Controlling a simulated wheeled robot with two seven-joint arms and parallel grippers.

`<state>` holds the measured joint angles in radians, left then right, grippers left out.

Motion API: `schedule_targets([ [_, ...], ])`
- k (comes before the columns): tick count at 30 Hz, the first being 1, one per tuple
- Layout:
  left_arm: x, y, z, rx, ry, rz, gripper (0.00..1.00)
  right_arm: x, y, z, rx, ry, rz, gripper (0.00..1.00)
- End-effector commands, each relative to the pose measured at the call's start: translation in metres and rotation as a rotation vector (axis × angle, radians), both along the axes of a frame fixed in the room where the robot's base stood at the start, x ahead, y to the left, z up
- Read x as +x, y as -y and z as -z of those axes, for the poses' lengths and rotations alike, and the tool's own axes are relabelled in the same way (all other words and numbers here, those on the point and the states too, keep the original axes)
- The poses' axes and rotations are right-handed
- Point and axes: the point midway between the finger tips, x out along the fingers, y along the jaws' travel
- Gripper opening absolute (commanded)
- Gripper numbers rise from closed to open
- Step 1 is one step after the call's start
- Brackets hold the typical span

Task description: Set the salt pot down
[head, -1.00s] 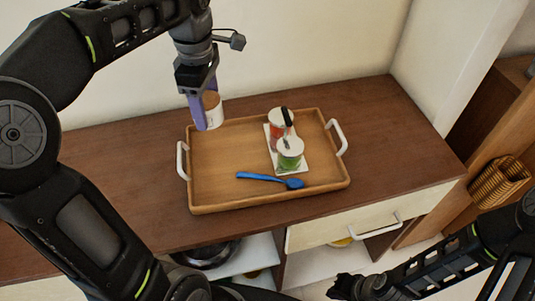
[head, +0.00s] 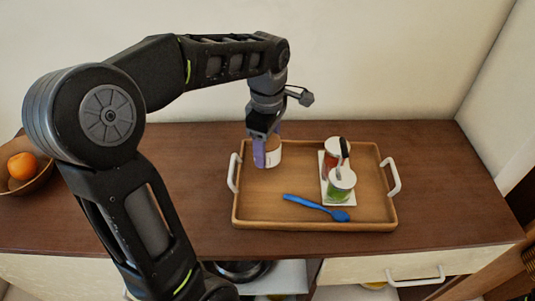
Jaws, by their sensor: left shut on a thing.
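The salt pot (head: 273,155) is a white pot with a brown lid. My left gripper (head: 266,152) is shut on it, with purple fingers at its sides. The pot is at the back left of the wooden tray (head: 270,224), over or on the tray floor; I cannot tell whether its base touches. The tray lies on the brown cabinet top and has white handles at both ends. My right gripper is not in the head view.
Two lidded jars, one red (head: 331,158) and one green (head: 340,187), stand on a white board at the tray's right. A blue spoon (head: 316,207) lies at the front. A bowl with an orange (head: 22,167) stands far left. The tray's left middle is clear.

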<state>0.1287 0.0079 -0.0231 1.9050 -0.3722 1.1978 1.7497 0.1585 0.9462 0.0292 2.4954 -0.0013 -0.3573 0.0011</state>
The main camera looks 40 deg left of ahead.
Motion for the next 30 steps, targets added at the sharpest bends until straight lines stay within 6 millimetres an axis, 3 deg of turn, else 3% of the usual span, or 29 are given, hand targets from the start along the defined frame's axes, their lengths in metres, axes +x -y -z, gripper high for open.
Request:
schedule_targets([
  [6,0.000,0.000,0.028,0.000,-0.002,0.000,0.08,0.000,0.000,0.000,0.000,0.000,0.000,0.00],
  [18,0.000,0.000,0.034,0.000,0.000,0.000,0.08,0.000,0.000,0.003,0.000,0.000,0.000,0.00],
  [19,0.000,0.000,0.033,0.000,0.000,0.000,0.62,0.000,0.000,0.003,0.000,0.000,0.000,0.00],
  [26,0.000,0.000,0.032,0.000,-0.001,0.000,0.81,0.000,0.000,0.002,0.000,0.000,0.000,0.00],
  [30,0.000,0.000,0.032,0.000,-0.001,0.000,0.82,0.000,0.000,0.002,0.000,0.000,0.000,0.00],
])
